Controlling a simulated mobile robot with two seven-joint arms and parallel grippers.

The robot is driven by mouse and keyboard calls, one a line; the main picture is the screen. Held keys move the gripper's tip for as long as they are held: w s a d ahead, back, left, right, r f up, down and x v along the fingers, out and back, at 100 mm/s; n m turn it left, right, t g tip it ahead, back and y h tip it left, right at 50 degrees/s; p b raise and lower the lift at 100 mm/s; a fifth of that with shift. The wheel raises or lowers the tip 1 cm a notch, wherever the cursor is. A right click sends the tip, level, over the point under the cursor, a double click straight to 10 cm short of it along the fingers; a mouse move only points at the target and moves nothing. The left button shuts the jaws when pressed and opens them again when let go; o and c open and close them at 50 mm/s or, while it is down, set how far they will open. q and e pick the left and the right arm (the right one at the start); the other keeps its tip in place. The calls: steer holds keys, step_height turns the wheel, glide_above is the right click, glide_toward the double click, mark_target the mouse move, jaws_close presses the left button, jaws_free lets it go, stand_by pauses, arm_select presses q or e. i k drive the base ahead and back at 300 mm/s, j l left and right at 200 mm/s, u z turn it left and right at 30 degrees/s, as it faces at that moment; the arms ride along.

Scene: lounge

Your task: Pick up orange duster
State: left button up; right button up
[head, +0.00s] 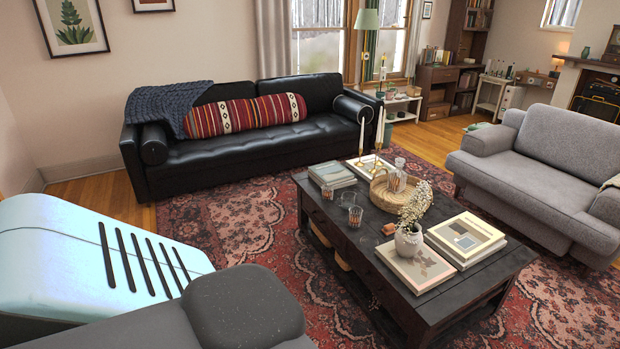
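I cannot make out an orange duster for certain. A small orange-brown object (389,229) lies on the dark coffee table (340,225), between the glasses and the white vase; it is too small to tell what it is. Neither of my grippers is in view.
The table also holds books (331,174), a wicker basket (381,196), candlesticks, glasses (355,216) and a vase with dried flowers (408,243). A black sofa (260,145) stands behind it, a grey armchair (555,170) at right. Patterned rug (235,225) lies clear left of the table.

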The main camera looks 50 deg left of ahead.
mark_target(388, 230)
steer(key=u, duration=1.5)
